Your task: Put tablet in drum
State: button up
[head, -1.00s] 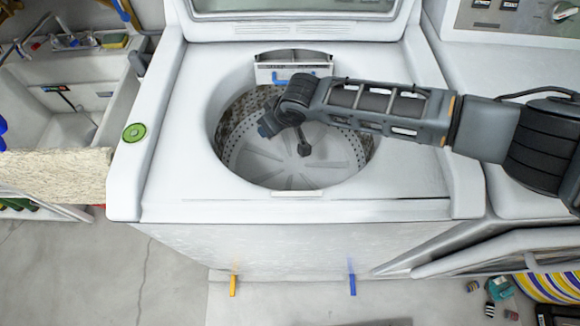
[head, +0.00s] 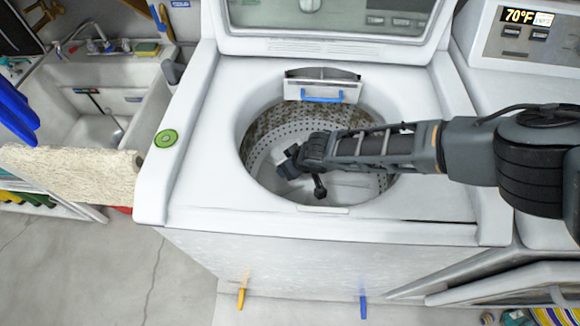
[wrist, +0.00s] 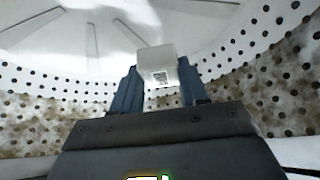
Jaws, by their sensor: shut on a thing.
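The tablet is a small white block (wrist: 157,64) with a dark printed square on its face. In the wrist view it sits between the two blue fingers of my gripper (wrist: 157,85), which is shut on it. In the head view my gripper (head: 286,165) reaches through the round top opening of the washer into the drum (head: 262,148). The drum has a perforated wall with brown stains and a pale ribbed floor. The wrist view shows the drum wall around the gripper. My arm hides part of the drum in the head view.
The washer's lid (head: 335,18) stands open behind the opening. A dispenser with a blue handle (head: 322,95) is at the rim's back. A green round object (head: 165,138) lies on the washer's left top. A sink (head: 110,110) is left, another appliance (head: 520,60) right.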

jog(key=shift+f, duration=0.3)
jog(key=shift+f+b, duration=0.4)
jog(key=shift+f+b, duration=0.25)
jog(key=shift+b, duration=0.1)
jog(key=o, duration=1.1)
jog(key=shift+r, duration=0.2)
